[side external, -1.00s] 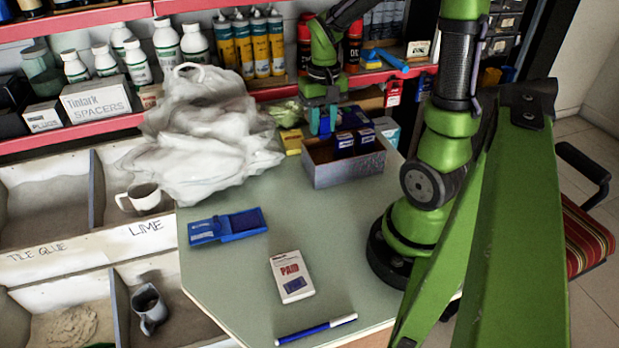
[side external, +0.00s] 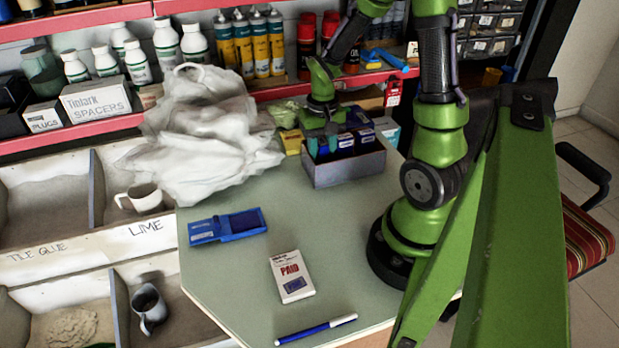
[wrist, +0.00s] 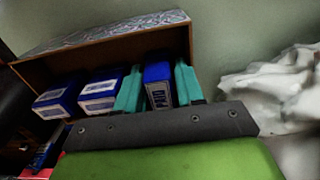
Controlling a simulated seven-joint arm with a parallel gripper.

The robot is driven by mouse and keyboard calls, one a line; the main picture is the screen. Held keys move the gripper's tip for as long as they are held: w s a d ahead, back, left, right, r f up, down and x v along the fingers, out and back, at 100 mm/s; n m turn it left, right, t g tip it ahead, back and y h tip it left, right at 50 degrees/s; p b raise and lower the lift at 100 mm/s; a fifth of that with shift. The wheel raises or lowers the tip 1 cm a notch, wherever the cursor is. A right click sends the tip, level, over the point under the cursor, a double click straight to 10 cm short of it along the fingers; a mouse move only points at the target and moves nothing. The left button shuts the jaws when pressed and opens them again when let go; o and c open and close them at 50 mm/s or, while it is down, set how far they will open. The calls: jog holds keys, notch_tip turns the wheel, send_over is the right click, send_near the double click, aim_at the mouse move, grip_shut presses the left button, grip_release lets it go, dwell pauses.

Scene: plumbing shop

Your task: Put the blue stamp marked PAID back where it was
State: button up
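The blue stamp marked PAID (wrist: 158,88) is between the two teal fingers of my gripper (wrist: 158,86) in the wrist view, with a finger close against each side. My gripper (side external: 323,147) is low at the left part of the open box (side external: 350,172), and the stamp is inside the walls. Two other blue stamps with white labels stand in the box to the right in the side view; the wrist view shows them on the left (wrist: 100,92) (wrist: 57,100). The stamp's underside is hidden, so I cannot tell whether it touches the box floor.
A blue ink pad (side external: 228,226), a white card pack printed PAID (side external: 291,277) and a blue-white pen (side external: 316,329) lie on the table (side external: 235,290). A white plastic bag (side external: 205,140) bulges left of the box.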

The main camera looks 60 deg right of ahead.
aim_at(321, 142)
jog(key=shift+r, duration=0.15)
notch_tip(321, 142, up, 12)
jog(key=s+a+r+n+t+y, duration=0.1)
jog(key=a+r+n+t, duration=0.1)
jog(key=a, duration=0.7)
jog(key=s+a+r+n+t+y, duration=0.1)
jog(key=a+r+n+t, duration=0.2)
jog(key=a, duration=0.6)
notch_tip(321, 142, up, 2)
jog(key=shift+s+r+t, duration=0.1)
jog(key=shift+s+t, duration=0.1)
jog(key=shift+t, duration=0.9)
jog(key=shift+a, duration=0.1)
jog(key=shift+c, duration=0.3)
